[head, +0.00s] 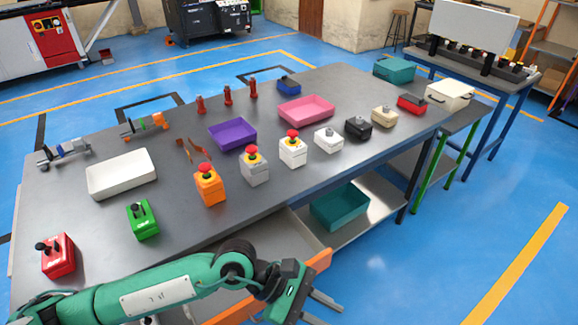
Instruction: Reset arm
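My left arm (160,294) is green and reaches in from the bottom left, in front of the workbench. My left gripper (334,315) is at the bottom middle, beyond the bench's front edge. Its two grey fingers point to the lower right and stand apart, with nothing seen between them. The tip of the nearer finger is cut by the picture's lower edge. My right arm and gripper are not in view.
The grey workbench (85,213) holds control boxes, including an orange one (209,187), and purple (232,134), pink (306,110) and white (121,174) trays. An orange-fronted drawer (317,262) juts out beside my arm. Blue floor (440,260) is clear at right.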

